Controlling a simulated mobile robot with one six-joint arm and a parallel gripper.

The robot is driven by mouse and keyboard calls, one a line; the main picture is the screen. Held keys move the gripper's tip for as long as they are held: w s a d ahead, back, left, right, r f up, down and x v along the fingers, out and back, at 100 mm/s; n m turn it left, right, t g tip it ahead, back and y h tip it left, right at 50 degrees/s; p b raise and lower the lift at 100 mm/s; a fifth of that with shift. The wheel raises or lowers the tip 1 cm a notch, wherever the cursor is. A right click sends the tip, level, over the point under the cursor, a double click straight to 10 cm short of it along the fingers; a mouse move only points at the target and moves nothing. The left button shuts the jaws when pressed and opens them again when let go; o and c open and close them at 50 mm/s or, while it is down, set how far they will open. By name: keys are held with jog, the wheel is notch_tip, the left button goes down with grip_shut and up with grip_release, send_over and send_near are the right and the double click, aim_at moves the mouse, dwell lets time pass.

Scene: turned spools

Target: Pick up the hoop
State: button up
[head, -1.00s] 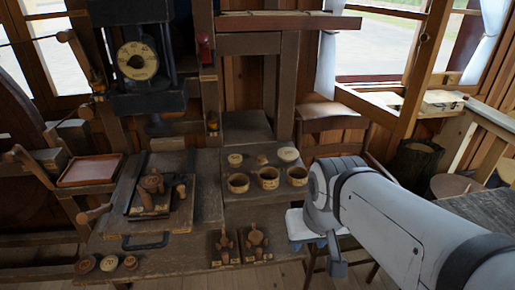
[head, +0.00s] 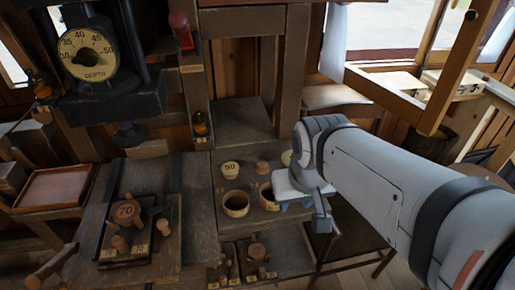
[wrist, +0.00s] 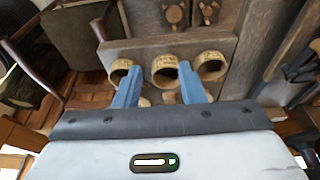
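Several hoop-like wooden rings stand in a row on the dark bench board. In the wrist view I see a left ring (wrist: 121,64), a middle ring (wrist: 164,60) and a right ring (wrist: 211,55), each with dark marks on its wall. In the head view two rings show, one (head: 236,212) left of the other (head: 264,204); my arm hides the third. I cannot tell which one the task means. My gripper (wrist: 159,67) is open, its two blue fingers spread apart in front of the middle ring, with nothing visibly held. In the head view its blue fingers (head: 292,206) are partly hidden.
A small cup-like piece marked 50 (head: 230,170) and a wooden knob (head: 262,166) stand behind the rings. A spool stand marked 70 (head: 126,211) is at left, near a reddish tray (head: 54,188). Another pegged spool (head: 257,252) is in front. A depth dial (head: 86,54) hangs upper left.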

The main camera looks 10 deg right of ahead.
aim_at(267, 205)
jog(key=shift+o, duration=1.3)
jog(key=shift+w+a, duration=0.1)
jog(key=shift+w, duration=0.15)
jog(key=o, duration=0.6)
jog(key=w, duration=0.2)
jog(key=w+f+n+g+p, duration=0.1)
jog(key=w, duration=0.2)
jog(key=w+n+p, duration=0.1)
jog(key=w, duration=0.1)
jog(key=shift+w+a+f+g, duration=0.15)
jog(key=shift+a+f+g, duration=0.05)
jog(key=shift+a+g, duration=0.15)
jog(key=o, duration=0.4)
jog(key=w+f, duration=0.1)
jog(key=w, duration=0.1)
jog(key=w+f+n+p, duration=0.1)
jog(key=w+f+n+g, duration=0.1)
jog(key=w+f, duration=0.1)
jog(key=shift+w+a+p, duration=0.1)
jog(key=shift+w+p, duration=0.2)
jog(key=shift+p, duration=0.1)
jog(key=shift+c, duration=0.2)
jog(key=shift+w+f+p, duration=0.25)
jog(key=shift+f, duration=1.2)
jog(key=shift+w+f+p, duration=0.2)
jog(key=shift+f+p, duration=0.1)
jog(key=shift+f, duration=1.1)
jog(key=shift+w+f+p, duration=0.25)
jog(key=shift+f, duration=1.2)
